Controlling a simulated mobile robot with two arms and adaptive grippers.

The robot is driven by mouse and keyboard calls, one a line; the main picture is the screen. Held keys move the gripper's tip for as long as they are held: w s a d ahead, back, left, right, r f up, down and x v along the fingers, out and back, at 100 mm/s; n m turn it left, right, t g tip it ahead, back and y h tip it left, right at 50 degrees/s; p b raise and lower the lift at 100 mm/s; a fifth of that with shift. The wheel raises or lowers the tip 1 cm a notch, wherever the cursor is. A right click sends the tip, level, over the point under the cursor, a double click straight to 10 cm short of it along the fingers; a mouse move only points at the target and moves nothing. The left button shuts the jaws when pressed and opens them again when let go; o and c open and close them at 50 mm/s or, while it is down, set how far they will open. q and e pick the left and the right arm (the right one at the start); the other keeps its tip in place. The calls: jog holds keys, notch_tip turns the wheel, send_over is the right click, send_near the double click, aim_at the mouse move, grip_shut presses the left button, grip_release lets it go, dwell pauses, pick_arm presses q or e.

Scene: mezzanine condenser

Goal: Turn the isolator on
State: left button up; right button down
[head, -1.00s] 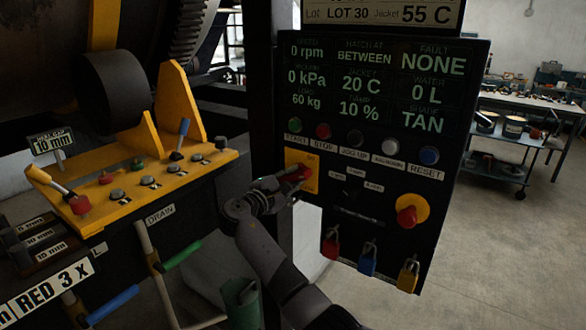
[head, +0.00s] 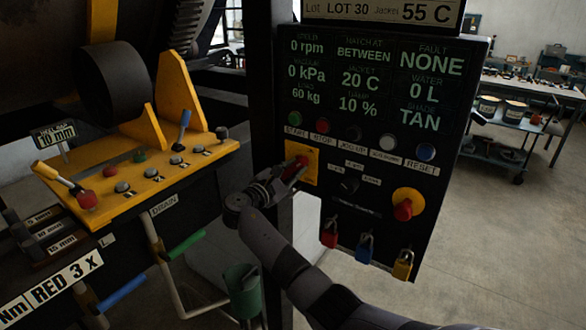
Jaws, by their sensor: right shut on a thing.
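The isolator is a red handle (head: 302,161) on a square yellow plate (head: 311,176) at the left side of the dark control panel (head: 375,233). My right gripper (head: 291,174) comes up from below and is shut on the red handle. Its fingers hide part of the handle, which slants up to the right. The handle's position marks are too small to read. My left gripper is not in view.
A red knob on a yellow disc (head: 406,204) sits right of the isolator. Red, blue and yellow padlocks (head: 365,248) hang along the panel's lower edge. A yellow lever console (head: 150,181) stands left.

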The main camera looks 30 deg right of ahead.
jog(key=shift+f, duration=0.15)
jog(key=c, duration=1.4)
grip_release()
jog(key=shift+c, duration=0.2)
jog(key=v, duration=1.2)
